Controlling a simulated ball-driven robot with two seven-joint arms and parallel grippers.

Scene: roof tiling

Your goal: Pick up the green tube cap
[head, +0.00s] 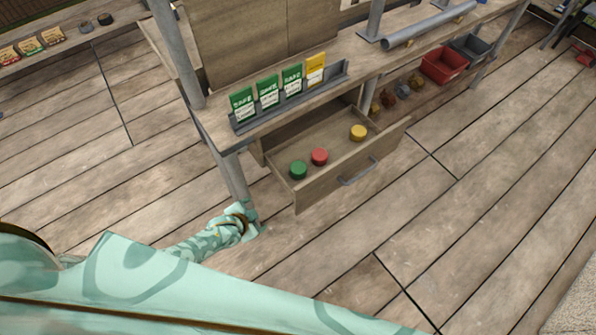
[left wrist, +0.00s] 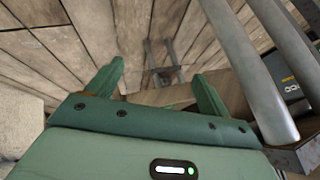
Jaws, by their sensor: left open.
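The green tube cap (head: 298,169) lies in the open drawer (head: 335,181), near its left front corner. A red cap (head: 319,157) is just right of it, and a yellow cap (head: 358,132) is farther right in the drawer. My left gripper (head: 252,226) is outside the drawer, to the left of and lower in the picture than the green cap, by the bench leg. In the left wrist view its two fingers (left wrist: 158,85) stand apart with nothing between them. My right gripper does not show.
Grey bench posts (left wrist: 262,80) stand close to the left gripper's right side in the wrist view. Seed packets (head: 268,90) stand in a rack on the bench above the drawer. A red bin (head: 444,66) is farther right. The plank floor before the drawer is clear.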

